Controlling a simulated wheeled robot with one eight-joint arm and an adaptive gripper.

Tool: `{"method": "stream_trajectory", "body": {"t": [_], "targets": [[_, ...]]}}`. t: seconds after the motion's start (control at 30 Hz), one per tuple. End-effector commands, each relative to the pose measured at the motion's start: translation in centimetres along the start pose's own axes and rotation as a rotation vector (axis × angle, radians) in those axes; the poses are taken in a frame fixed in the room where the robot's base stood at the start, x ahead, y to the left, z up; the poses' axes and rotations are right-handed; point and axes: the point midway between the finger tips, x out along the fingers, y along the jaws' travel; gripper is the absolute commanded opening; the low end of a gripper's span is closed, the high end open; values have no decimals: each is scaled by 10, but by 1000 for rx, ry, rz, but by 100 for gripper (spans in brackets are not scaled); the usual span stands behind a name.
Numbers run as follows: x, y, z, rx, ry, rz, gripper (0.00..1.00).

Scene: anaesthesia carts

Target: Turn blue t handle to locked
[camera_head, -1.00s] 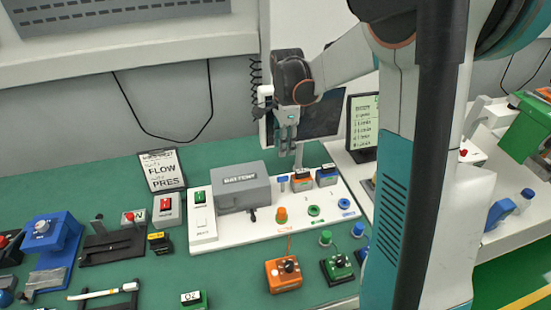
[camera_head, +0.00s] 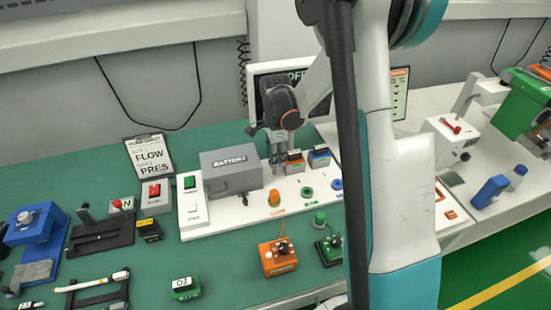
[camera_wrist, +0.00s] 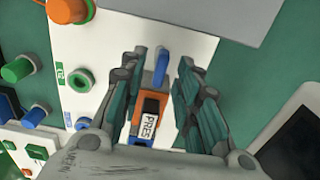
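The blue T handle (camera_wrist: 161,62) shows in the wrist view as a narrow blue bar on the white panel (camera_wrist: 190,47). It lies between the fingertips of my gripper (camera_wrist: 163,72), with a gap on both sides. My gripper is open and empty, pointing down at the panel. In the head view my gripper (camera_head: 277,165) is low over the back right part of the white panel (camera_head: 222,221), beside the grey battery box. The handle is hidden there behind my fingers. Whether my fingertips are level with the handle is hard to tell.
The grey battery box (camera_head: 230,174) stands just left of my gripper. An orange block (camera_head: 294,163) and a blue block (camera_head: 319,158) stand close on its right. An orange knob (camera_head: 274,197) and green ring (camera_head: 307,192) are in front. A monitor stands behind.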

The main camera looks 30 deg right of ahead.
Motion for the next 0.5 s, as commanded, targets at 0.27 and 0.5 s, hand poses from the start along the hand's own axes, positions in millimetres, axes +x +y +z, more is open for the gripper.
{"method": "stream_trajectory", "body": {"t": [0.27, 0.5], "targets": [[5, 0, 0, 0, 0, 0, 30], [5, 0, 0, 0, 0, 0, 0]]}}
